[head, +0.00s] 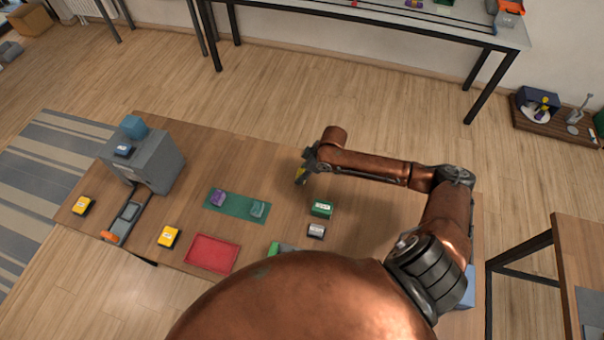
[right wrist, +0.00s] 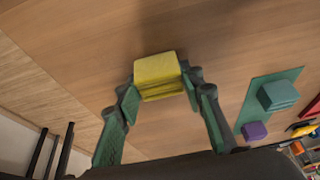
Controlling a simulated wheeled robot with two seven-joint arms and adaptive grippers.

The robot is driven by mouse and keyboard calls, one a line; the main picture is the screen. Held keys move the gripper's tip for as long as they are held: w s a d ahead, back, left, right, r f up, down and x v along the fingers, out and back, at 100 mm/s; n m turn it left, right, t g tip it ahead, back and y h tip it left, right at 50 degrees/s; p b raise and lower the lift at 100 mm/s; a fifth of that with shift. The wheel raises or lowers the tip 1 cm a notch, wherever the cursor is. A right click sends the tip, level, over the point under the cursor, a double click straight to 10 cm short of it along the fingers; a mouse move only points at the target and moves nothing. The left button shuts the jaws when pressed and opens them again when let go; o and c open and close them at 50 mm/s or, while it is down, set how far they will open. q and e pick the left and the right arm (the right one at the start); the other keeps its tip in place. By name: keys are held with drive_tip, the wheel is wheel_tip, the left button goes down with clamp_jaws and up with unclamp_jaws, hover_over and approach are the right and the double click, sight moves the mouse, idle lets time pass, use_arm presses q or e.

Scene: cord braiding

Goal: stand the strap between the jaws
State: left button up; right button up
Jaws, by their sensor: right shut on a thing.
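My right gripper (head: 302,172) is shut on a yellow block-like piece (head: 299,177), held over the far part of the wooden table. In the right wrist view the piece (right wrist: 157,70) sits between the two green fingertips, with layered edges on its near side. It may be the strap; I cannot tell for sure. At the left of the table a low grey fixture with an orange end (head: 110,237) looks like a clamp with jaws, in front of a grey machine (head: 148,162). The right gripper is well to the right of it. My left gripper is not in view.
A green mat (head: 237,207) bears a purple and a teal piece. A red tray (head: 211,254), yellow boxes (head: 168,237), a green box (head: 321,209) and a grey box (head: 316,231) stand nearer. The table (head: 262,160) is clear between machine and gripper, behind the mat.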

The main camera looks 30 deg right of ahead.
drive_tip(key=o, duration=1.2)
drive_tip(key=shift+f, duration=0.1)
drive_tip(key=shift+c, duration=0.2)
